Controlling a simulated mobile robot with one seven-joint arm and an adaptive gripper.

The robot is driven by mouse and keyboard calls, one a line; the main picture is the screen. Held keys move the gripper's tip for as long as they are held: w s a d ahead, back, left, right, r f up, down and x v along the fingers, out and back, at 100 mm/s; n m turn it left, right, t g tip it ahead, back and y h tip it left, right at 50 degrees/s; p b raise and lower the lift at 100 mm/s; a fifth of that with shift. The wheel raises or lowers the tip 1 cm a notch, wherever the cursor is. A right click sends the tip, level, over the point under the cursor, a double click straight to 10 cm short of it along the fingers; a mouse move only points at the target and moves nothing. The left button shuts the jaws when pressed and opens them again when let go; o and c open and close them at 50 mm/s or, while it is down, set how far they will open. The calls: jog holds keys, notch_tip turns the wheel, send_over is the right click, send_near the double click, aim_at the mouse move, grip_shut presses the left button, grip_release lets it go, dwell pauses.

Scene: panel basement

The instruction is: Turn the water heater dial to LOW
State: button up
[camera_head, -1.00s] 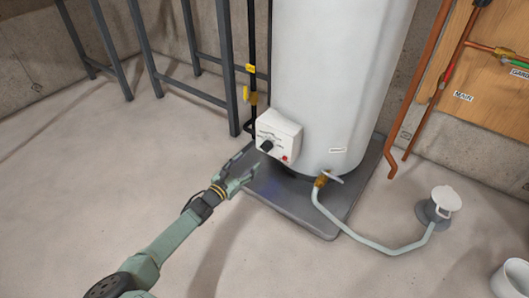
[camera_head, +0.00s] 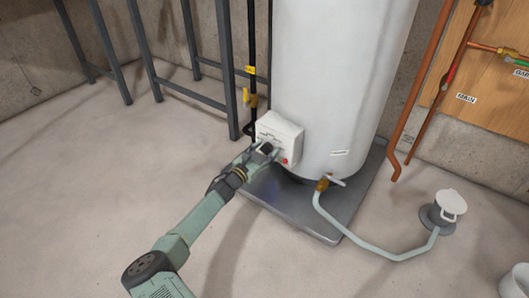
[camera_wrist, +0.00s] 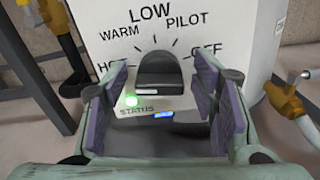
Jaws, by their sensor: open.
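The white water heater control box (camera_head: 281,126) sits low on the front of the tall white tank (camera_head: 335,70). In the wrist view the black dial (camera_wrist: 160,72) is in the middle of the box face (camera_wrist: 110,20), under an arc of labels: HOT, WARM, LOW, PILOT and OFF. Which label the dial points at is hard to tell. My gripper (camera_head: 263,152) is at the box face. Its fingers are open, one on each side of the dial, with visible gaps to it in the wrist view. In the head view the fingers partly hide the dial.
A dark metal rack (camera_head: 190,70) and a gas pipe with a yellow valve (camera_head: 249,98) stand left of the box. A drain valve with a hose (camera_head: 380,248) is at right. The floor at left is clear.

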jog(key=shift+c, duration=0.5)
jog(key=c, duration=1)
jog(key=shift+c, duration=0.2)
jog(key=shift+r+m+p, duration=0.1)
jog(key=shift+m+p, duration=0.7)
jog(key=shift+m, duration=0.5)
jog(key=m+p, duration=0.1)
jog(key=m, duration=0.4)
jog(key=m+p, duration=0.1)
jog(key=m, duration=0.3)
jog(key=shift+m, duration=0.4)
jog(key=shift+m+p, duration=0.35)
jog(key=shift+m, duration=1.35)
